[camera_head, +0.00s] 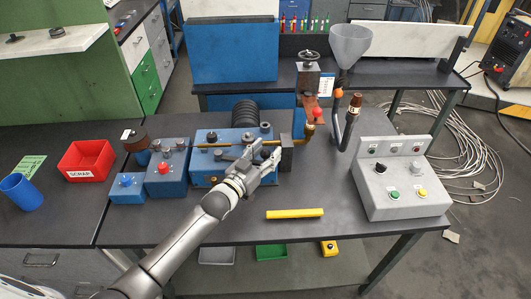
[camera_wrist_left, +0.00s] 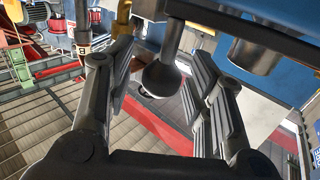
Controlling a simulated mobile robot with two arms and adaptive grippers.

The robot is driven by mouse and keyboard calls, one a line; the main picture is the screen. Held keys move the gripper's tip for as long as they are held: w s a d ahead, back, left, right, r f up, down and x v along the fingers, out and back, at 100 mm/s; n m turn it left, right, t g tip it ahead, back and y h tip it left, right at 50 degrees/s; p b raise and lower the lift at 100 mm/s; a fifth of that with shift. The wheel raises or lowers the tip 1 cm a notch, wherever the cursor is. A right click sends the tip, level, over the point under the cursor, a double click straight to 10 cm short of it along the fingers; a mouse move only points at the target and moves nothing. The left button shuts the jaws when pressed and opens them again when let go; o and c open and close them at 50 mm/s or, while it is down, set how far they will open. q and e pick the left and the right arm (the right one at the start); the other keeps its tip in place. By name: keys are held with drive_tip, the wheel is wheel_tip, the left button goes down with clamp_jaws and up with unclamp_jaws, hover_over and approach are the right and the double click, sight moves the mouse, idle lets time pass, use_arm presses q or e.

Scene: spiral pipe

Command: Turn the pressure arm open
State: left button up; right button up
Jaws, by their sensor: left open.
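A blue machine (camera_head: 207,165) with a black ribbed roll behind it and a brass rod (camera_head: 222,144) along it stands on the dark bench. My left gripper (camera_head: 268,153) is open at the machine's right end, beside a dark block (camera_head: 287,156). In the left wrist view, a dark rod ending in a ball knob (camera_wrist_left: 160,78), which looks like the pressure arm, appears between the open fingers (camera_wrist_left: 158,85). I cannot tell whether the fingers touch it. In the head view my gripper hides this knob. My right gripper is not in view.
A yellow bar (camera_head: 295,214) lies in front of the machine. A grey control box (camera_head: 402,186) with buttons stands right. A funnel (camera_head: 350,44) and a pipe with a red knob (camera_head: 317,112) stand behind. A red scrap bin (camera_head: 87,160) and blue cup (camera_head: 21,193) are left.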

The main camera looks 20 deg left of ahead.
use_arm(q)
drive_tip(key=v, duration=1.2)
